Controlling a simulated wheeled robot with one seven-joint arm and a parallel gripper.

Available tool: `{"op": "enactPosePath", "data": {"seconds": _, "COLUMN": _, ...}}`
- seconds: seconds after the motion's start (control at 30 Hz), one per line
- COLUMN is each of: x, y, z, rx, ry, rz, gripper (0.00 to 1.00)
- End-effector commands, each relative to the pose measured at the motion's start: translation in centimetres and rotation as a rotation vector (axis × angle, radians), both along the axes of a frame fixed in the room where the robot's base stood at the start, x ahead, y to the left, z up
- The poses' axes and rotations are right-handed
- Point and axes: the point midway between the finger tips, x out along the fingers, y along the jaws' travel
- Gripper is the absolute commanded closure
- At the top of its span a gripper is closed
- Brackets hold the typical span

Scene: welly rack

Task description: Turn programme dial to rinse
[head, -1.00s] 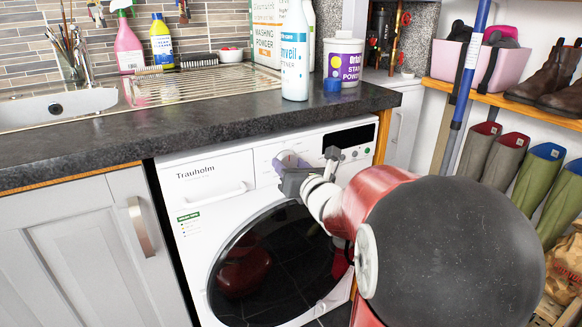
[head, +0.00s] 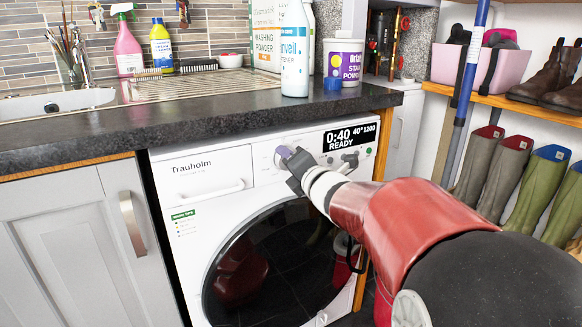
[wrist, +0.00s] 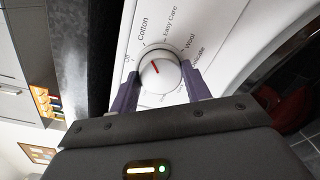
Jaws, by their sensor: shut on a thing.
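The white washing machine (head: 200,205) labelled Trauholm stands under the worktop. Its round white programme dial (wrist: 160,72) sits between my fingers in the wrist view, and most of it is hidden in the head view. A red mark on the dial points up and left, towards the word Cotton. Easy Care and Wool labels run to the right of it, with another partly hidden label below. My gripper (head: 287,163) is at the dial; in the wrist view, its purple fingers (wrist: 161,88) are shut on the dial's two sides. The display (head: 350,136) reads 0:40 READY 40° 1200.
The dark worktop (head: 200,117) overhangs just above the control panel. Bottles and tubs stand on it, including a white-and-blue bottle (head: 294,55). A grey cupboard (head: 75,235) is at left.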

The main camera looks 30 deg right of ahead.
Motion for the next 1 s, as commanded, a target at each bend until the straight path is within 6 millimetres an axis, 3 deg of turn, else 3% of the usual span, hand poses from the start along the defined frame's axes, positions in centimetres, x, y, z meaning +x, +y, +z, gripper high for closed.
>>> {"op": "enactPosePath", "data": {"seconds": 1.0, "x": 0.01, "y": -0.19, "z": 0.04, "rx": 0.965, "ry": 0.034, "rz": -0.001, "gripper": 0.75}}
